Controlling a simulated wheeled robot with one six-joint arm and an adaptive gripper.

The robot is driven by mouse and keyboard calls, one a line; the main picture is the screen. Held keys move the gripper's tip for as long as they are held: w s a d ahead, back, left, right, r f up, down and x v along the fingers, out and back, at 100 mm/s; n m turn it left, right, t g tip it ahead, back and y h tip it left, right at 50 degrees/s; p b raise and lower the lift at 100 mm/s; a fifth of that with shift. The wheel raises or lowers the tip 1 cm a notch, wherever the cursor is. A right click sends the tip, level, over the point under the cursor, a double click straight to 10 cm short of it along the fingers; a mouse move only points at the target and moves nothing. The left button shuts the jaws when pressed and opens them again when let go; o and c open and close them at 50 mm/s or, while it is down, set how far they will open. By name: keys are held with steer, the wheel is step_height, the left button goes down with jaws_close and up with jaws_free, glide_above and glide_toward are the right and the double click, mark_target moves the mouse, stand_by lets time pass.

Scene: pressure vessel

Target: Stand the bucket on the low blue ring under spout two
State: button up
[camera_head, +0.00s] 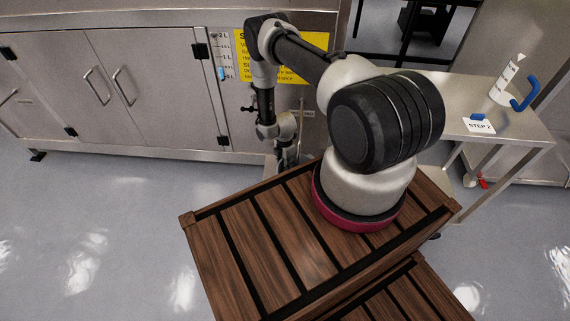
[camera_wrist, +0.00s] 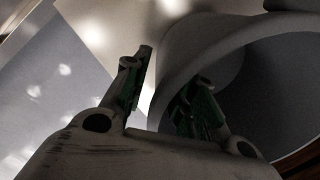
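A grey round open vessel, seemingly the bucket (camera_wrist: 275,85), fills the right of the wrist view. Its curved rim passes between the two fingers of my gripper (camera_wrist: 165,85), one finger outside the wall and one inside. The fingers lean inward, close against the wall on both sides. In the head view my gripper (camera_head: 284,150) is low in front of the steel cabinet, partly hidden by my arm and the wooden deck. The bucket is mostly hidden there. I cannot make out the low blue ring or spout two.
A steel cabinet (camera_head: 150,85) stands behind, with a yellow sign (camera_head: 315,40) and a litre scale with a blue marker (camera_head: 221,73). At right a steel table (camera_head: 445,92) holds a blue-handled jug (camera_head: 507,84) and a "STEP 2" card (camera_head: 479,126). Floor at left is clear.

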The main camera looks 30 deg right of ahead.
steer(key=w+r+m+t, duration=0.1)
steer(key=w+r+m, duration=0.15)
steer(key=r, duration=1.35)
steer(key=w+r+m, duration=0.2)
steer(key=w+r, duration=0.2)
steer(key=r, duration=1.2)
steer(key=s+r+m+t, duration=0.1)
steer(key=s+r+m, duration=0.2)
steer(key=r, duration=0.9)
steer(key=s+r+m, duration=0.2)
steer(key=r, duration=1)
steer(key=s+a+r+m+t, duration=0.2)
steer(key=s+r+m, duration=0.4)
steer(key=s+r, duration=0.85)
steer(key=s+r+m, duration=0.3)
steer(key=s+m, duration=0.1)
steer(key=s, duration=0.9)
steer(key=shift+s+a+r+m, duration=0.15)
steer(key=shift+a+r+m, duration=0.1)
steer(key=shift+r+m, duration=0.1)
